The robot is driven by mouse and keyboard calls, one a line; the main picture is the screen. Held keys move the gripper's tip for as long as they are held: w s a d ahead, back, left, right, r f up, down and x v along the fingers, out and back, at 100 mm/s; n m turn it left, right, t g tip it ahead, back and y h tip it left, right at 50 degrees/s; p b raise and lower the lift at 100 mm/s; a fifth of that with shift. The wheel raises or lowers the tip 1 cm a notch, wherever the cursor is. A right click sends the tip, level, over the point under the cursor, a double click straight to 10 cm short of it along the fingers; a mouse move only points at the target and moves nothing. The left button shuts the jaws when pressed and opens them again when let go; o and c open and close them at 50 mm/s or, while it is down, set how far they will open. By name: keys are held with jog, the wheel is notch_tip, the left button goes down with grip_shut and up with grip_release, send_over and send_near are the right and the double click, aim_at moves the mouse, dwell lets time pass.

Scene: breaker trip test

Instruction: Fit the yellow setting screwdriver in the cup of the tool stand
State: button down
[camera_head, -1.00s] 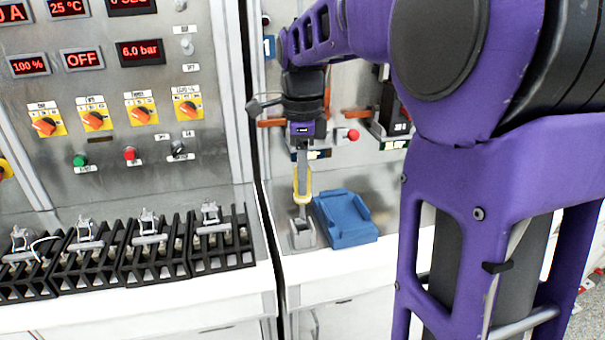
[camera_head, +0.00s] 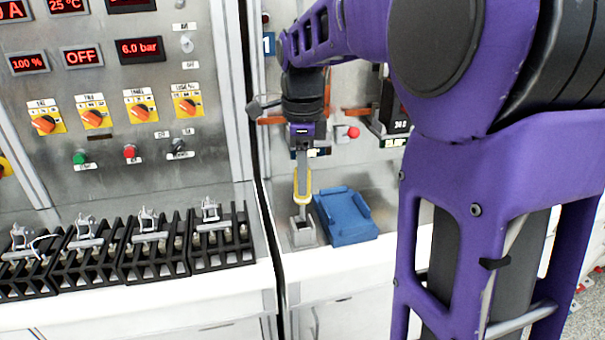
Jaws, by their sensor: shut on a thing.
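The yellow setting screwdriver (camera_head: 302,199) hangs upright from my gripper (camera_head: 303,178), which is shut on it. The tool stand (camera_head: 302,233) is a small grey metal cup on the right-hand bench, left of a blue tray. The screwdriver is directly over the stand's opening in this view. Its lower end meets the stand's outline, and I cannot tell whether the tip is inside the cup or just above it.
The blue tray (camera_head: 345,216) lies right beside the stand. Black racks with metal parts (camera_head: 160,248) fill the left bench. A panel with orange knobs (camera_head: 141,114) and displays stands behind. A red button (camera_head: 353,132) is on the wall behind my gripper.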

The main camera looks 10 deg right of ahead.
aim_at(302, 198)
jog(key=shift+f+b, duration=1.55)
jog(key=shift+f, duration=1.1)
jog(key=shift+c, duration=2.1)
grip_release()
notch_tip(302, 198, up, 17)
jog(key=p, duration=0.3)
jog(key=shift+r+p, duration=0.2)
jog(key=shift+p, duration=0.15)
